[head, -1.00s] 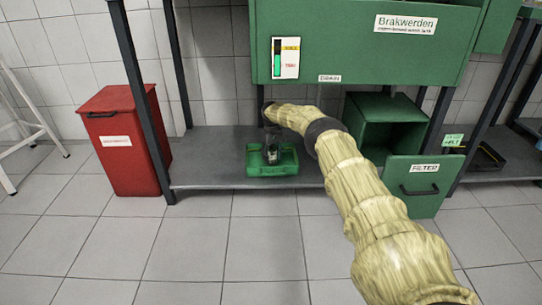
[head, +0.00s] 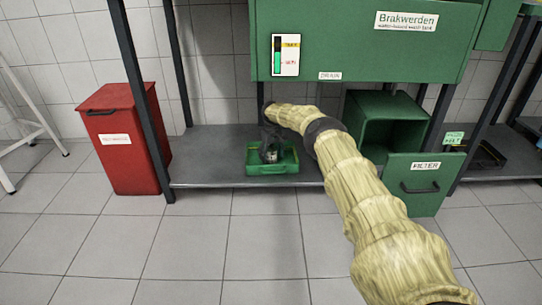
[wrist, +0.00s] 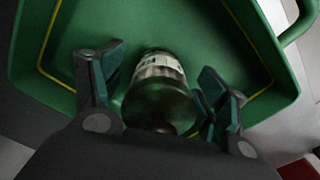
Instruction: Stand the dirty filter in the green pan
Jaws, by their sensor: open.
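The dirty filter (wrist: 160,85), a dark cylinder with a pale pleated band, is in the green pan (wrist: 270,60) in the wrist view. It looks upright, though its base is hidden from this angle. My gripper (wrist: 160,95) is open, with one finger on each side of the filter and visible gaps between them. In the head view the green pan (head: 272,169) sits on the low grey shelf, and my gripper (head: 270,150) is over it. The filter is mostly hidden there behind my gripper.
The shelf (head: 215,160) is clear left of the pan. A red lidded bin (head: 124,140) stands at the left. The green filter housing (head: 390,122) is open, its labelled door (head: 415,185) swung out at the right. The green wash tank (head: 350,50) hangs above.

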